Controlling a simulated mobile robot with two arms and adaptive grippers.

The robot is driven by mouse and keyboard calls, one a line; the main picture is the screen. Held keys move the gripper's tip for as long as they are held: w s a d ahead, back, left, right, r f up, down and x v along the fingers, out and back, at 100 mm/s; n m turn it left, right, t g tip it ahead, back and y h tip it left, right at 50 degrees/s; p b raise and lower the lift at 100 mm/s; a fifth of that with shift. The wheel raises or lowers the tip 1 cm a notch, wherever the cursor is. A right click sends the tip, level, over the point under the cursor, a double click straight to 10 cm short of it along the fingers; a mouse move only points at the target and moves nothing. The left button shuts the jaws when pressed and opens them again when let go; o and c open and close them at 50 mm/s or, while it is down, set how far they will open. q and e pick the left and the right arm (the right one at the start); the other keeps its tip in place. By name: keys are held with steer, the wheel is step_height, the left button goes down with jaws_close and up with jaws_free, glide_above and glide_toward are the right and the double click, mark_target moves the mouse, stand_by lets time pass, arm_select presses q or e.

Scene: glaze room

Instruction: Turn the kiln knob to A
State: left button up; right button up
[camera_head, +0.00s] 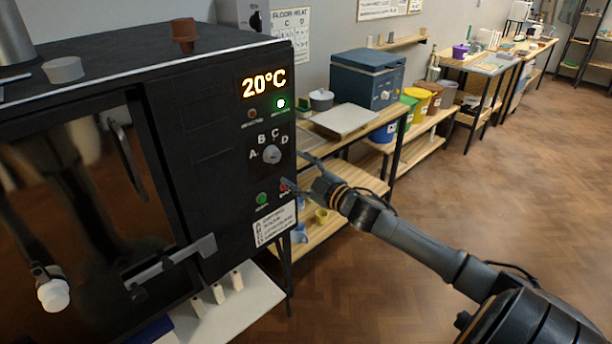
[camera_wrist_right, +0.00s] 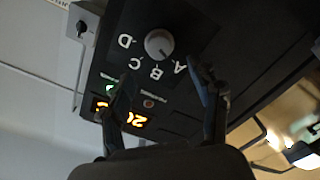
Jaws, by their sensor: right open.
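The kiln (camera_head: 215,120) is a black box at the left of the head view. Its small round grey knob (camera_head: 272,154) sits on the front panel, with letters A, B, C and D arched around it. The knob also shows near the top of the right wrist view (camera_wrist_right: 158,43); I cannot tell surely which letter it points to. My right gripper (camera_head: 294,170) is open and empty, just right of and below the knob in the head view. In the right wrist view its fingers are spread, with the knob beyond the gap. My left gripper is not in view.
The panel has a lit 20°C display (camera_head: 264,83), a glowing green light (camera_head: 281,103) and a green button (camera_head: 262,198). A latch handle (camera_head: 175,265) sticks out below. A shelf bench (camera_head: 345,150) stands behind my right arm. The floor at right is clear.

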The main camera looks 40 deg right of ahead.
steer(key=shift+s+d, duration=0.15)
steer(key=shift+s, duration=1.6)
steer(key=s+d+f+m+g+h, duration=0.2)
steer(key=s+f, duration=0.1)
steer(key=f, duration=0.9)
steer(key=s+d+f+m+g+h, duration=0.1)
steer(key=s+d+f+m+g, duration=0.15)
steer(key=f, duration=0.95)
steer(key=s+a+f+m+g, duration=0.1)
steer(key=s+f+g, duration=0.1)
steer(key=s+f, duration=0.45)
steer(key=s+a+f+m+g, duration=0.1)
steer(key=s+a+f+g, duration=0.15)
steer(key=f, duration=0.75)
steer(key=s+a+f+g, duration=0.2)
steer(key=s+a+f, duration=0.3)
steer(key=s+f, duration=0.35)
steer(key=s+a+f+g, duration=0.2)
steer(key=s+a+f, duration=0.2)
steer(key=s+f, duration=0.5)
steer(key=s+a+f+g, duration=0.2)
steer(key=s+a, duration=0.4)
steer(key=s, duration=0.2)
steer(key=s+a+f+m+g+y, duration=0.1)
steer(key=s+a+f+g, duration=0.1)
steer(key=s+a, duration=0.4)
steer(key=s, duration=0.3)
steer(key=shift+s+f, duration=0.3)
steer(key=shift+f, duration=0.05)
